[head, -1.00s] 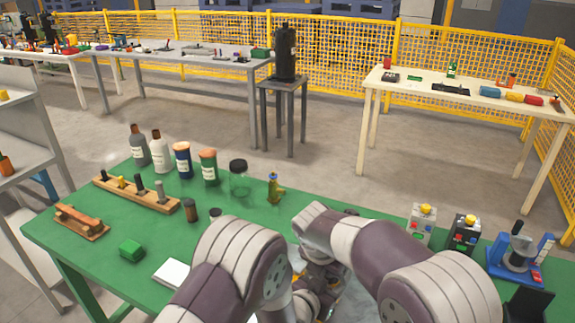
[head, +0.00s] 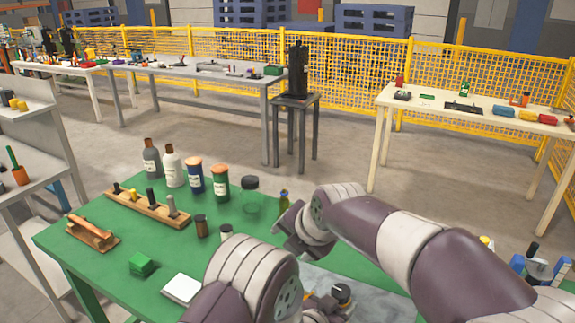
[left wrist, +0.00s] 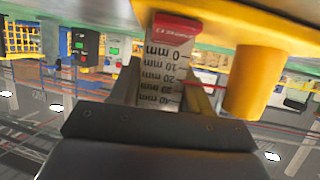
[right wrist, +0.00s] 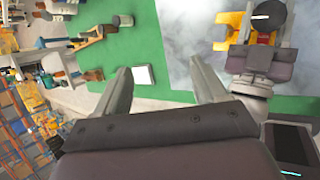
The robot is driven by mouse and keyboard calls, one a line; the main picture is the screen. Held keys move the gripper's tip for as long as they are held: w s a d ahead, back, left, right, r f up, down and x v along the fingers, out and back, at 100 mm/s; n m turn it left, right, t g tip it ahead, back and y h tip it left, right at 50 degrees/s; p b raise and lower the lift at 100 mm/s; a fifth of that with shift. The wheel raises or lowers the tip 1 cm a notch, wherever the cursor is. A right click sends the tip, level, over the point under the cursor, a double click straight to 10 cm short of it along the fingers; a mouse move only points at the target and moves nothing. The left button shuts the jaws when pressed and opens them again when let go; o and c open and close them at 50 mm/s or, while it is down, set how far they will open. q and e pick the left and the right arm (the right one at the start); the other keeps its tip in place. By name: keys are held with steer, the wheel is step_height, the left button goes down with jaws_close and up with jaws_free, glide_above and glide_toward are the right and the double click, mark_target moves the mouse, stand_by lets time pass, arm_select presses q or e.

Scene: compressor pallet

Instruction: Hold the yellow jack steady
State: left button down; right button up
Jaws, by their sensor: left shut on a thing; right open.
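The yellow jack (head: 318,303) shows at the bottom of the head view, partly hidden by my left arm, with a black knob beside it. In the right wrist view the jack (right wrist: 229,32) is at the top right, with my left gripper (right wrist: 258,65) at it. In the left wrist view my left gripper (left wrist: 162,88) is shut, with a red-topped white millimetre scale (left wrist: 162,65) between its fingers and yellow jack parts (left wrist: 255,75) above and to the right. My right gripper (right wrist: 163,82) is open and empty, apart from the jack. It also shows above the table in the head view (head: 288,238).
The green table (head: 100,242) carries bottles, a wooden peg rack (head: 145,208), a green block (head: 142,264) and a white pad (head: 182,289) left of my arms. A grey plate (head: 370,300) lies around the jack. A blue device (head: 535,270) stands at the right.

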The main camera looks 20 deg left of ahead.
steer(key=w+a+r+m+t+y, duration=0.2)
steer(key=w+r+m+t, duration=0.2)
steer(key=r+m, duration=0.2)
steer(key=w+a+r+m+t+y, duration=0.2)
steer(key=w+a+r+m+t, duration=0.1)
steer(key=w+r+m, duration=0.2)
steer(key=r+m, duration=0.2)
steer(key=m, duration=0.1)
steer(key=shift+a+m+t, duration=0.3)
steer(key=shift+a+t, duration=0.05)
steer(key=shift+t, duration=0.05)
